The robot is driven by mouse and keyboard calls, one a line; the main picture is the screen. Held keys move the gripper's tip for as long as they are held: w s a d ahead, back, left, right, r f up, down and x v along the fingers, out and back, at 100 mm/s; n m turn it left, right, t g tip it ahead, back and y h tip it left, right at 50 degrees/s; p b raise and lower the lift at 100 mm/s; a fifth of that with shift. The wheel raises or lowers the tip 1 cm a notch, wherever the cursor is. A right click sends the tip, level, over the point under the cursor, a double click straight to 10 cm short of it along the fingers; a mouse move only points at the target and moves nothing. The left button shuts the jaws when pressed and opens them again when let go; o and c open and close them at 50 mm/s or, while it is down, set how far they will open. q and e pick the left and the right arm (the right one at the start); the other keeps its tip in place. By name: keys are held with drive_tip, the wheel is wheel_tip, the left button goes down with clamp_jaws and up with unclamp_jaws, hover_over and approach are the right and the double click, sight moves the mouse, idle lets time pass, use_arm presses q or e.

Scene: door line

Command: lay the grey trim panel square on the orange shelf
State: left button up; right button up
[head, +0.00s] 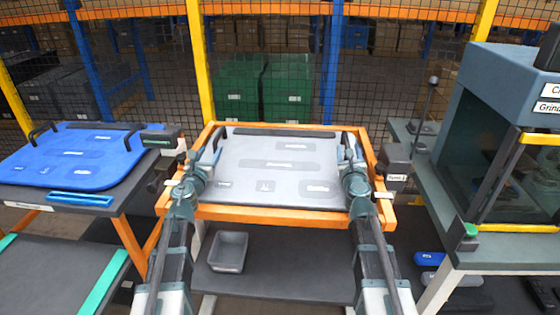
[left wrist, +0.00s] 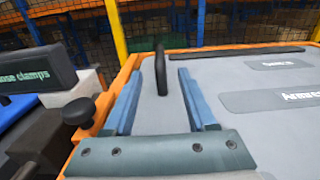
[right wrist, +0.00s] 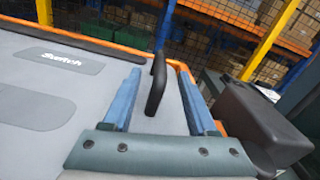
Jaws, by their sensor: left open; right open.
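The grey trim panel (head: 270,172) lies flat within the rim of the orange shelf (head: 290,217), its edges looking roughly parallel to the rim. It also shows in the left wrist view (left wrist: 240,85) and the right wrist view (right wrist: 40,100). My left gripper (head: 208,157) is open at the panel's left side, its fingers on either side of the upright black left handle (left wrist: 161,72). My right gripper (head: 348,153) is open at the right side, its fingers on either side of the black right handle (right wrist: 157,85). Neither grips its handle. My arms hide the panel's near corners.
A blue panel (head: 75,155) with black handles lies on a table at the left. A grey bin (head: 228,252) stands on the lower surface below the shelf. A glass-sided machine (head: 500,150) stands at the right. Mesh fencing and green crates (head: 287,88) are behind.

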sight(214, 144)
use_arm(q)
drive_tip(key=w, duration=0.6)
drive_tip(key=shift+w+d, duration=0.1)
drive_tip(key=shift+d, duration=0.25)
use_arm(e)
drive_tip(key=w, duration=0.6)
drive_tip(key=shift+w+d, duration=0.1)
drive_tip(key=shift+d, duration=0.25)
use_arm(q)
clamp_jaws()
use_arm(e)
clamp_jaws()
